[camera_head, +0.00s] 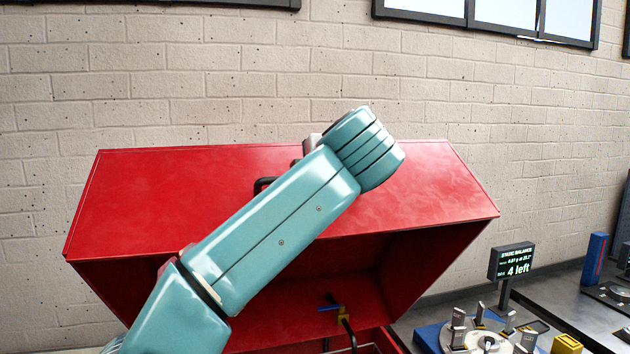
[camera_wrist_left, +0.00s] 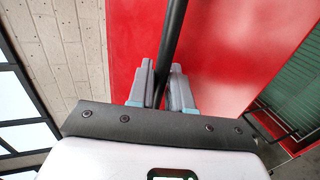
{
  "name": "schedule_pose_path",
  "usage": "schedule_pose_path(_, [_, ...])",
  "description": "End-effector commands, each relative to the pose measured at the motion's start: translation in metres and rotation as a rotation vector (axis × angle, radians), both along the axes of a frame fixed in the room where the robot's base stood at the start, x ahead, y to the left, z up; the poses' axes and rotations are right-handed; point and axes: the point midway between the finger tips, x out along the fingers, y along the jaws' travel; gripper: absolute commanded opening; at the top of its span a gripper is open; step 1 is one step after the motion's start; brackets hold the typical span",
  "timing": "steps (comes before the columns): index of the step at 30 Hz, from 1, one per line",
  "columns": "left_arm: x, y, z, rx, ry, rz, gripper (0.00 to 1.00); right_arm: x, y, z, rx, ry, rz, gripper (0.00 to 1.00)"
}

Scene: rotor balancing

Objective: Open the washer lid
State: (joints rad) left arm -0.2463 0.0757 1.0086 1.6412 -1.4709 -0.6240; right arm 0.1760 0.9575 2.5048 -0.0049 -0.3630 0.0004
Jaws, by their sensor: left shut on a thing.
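The red washer lid (camera_head: 150,195) is raised and tilted, with the dark red inside of the washer showing below its front edge. A black bar handle (camera_head: 264,184) on the lid shows only in part behind my left arm. My left gripper (camera_head: 311,144) is at the lid, mostly hidden by my own teal wrist. In the left wrist view my left gripper (camera_wrist_left: 162,84) has its grey fingers on both sides of the black handle (camera_wrist_left: 174,38), shut on it. The red lid (camera_wrist_left: 225,45) fills much of that view. My right gripper is not in view.
Inside the washer is a yellow fitting with a blue lever (camera_head: 328,308). To the right, a bench holds a display (camera_head: 512,262) reading "STATIC BALANCE" and "4 left", a round fixture with several metal pieces, and a yellow block (camera_head: 566,344). A brick wall stands behind.

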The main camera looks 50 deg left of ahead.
Motion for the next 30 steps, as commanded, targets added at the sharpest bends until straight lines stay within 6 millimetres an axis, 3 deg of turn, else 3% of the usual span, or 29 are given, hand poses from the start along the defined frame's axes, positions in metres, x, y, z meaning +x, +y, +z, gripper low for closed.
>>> schedule_pose_path(4, [0.001,0.0,0.0,0.0,0.001,-0.003,0.0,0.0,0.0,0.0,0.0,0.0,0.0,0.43])
schedule_pose_path(5, [0.001,0.0,0.0,0.0,0.001,-0.003,0.29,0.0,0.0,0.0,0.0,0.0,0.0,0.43])
schedule_pose_path(6, [0.001,0.0,0.0,0.0,0.001,-0.003,0.35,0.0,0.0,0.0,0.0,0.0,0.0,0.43])
schedule_pose_path(17, [0.002,-0.006,0.002,0.0,0.0,-0.004,0.35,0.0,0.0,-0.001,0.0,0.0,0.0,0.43])
schedule_pose_path(20, [-0.003,-0.019,0.007,-0.001,-0.002,-0.008,0.35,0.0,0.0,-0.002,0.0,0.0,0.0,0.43])
schedule_pose_path(30, [-0.036,-0.097,0.037,0.0,-0.003,-0.011,0.35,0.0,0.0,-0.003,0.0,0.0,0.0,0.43])
